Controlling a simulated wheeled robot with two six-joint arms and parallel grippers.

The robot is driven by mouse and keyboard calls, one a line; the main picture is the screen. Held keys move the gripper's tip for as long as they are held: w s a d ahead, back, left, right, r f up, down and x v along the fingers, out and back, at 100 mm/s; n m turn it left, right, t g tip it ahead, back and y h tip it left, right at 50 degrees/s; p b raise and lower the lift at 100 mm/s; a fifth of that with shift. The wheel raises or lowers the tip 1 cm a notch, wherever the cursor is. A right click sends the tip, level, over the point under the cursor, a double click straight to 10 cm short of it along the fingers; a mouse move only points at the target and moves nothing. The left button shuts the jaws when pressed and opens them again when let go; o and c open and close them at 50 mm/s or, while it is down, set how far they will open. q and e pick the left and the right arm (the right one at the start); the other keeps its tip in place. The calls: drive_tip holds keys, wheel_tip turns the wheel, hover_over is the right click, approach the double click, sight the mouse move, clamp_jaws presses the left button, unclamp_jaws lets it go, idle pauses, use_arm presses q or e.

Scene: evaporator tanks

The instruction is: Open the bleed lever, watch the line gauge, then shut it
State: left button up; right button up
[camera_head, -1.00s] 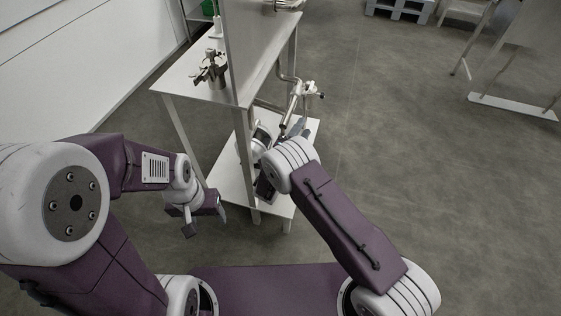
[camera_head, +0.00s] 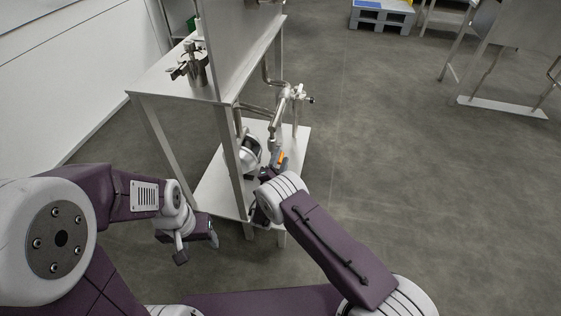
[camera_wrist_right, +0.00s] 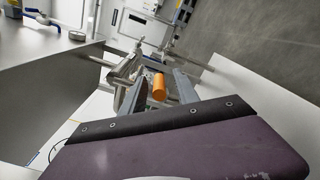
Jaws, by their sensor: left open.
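A bright orange cylindrical grip (camera_head: 281,157), which looks like the bleed lever's handle, shows by the steel pipework above the stand's lower shelf. It also shows in the right wrist view (camera_wrist_right: 159,87). My right gripper (camera_head: 275,165) is at this grip. In the right wrist view its two fingers (camera_wrist_right: 160,93) stand apart, one on each side of the orange grip, with gaps visible. A round white-rimmed thing (camera_head: 250,152), possibly the line gauge, sits left of the grip; its reading cannot be made out. My left gripper (camera_head: 197,247) is open and empty, left of the stand.
The metal stand has an upper shelf (camera_head: 160,79) with a clamp-like fitting (camera_head: 190,65), a tall upright panel (camera_head: 238,45), and a lower shelf (camera_head: 212,192). Pipework (camera_head: 285,105) runs behind its right side. A pallet (camera_head: 382,15) lies far back.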

drive_tip(key=shift+w, duration=0.15)
clamp_jaws()
idle(1.4)
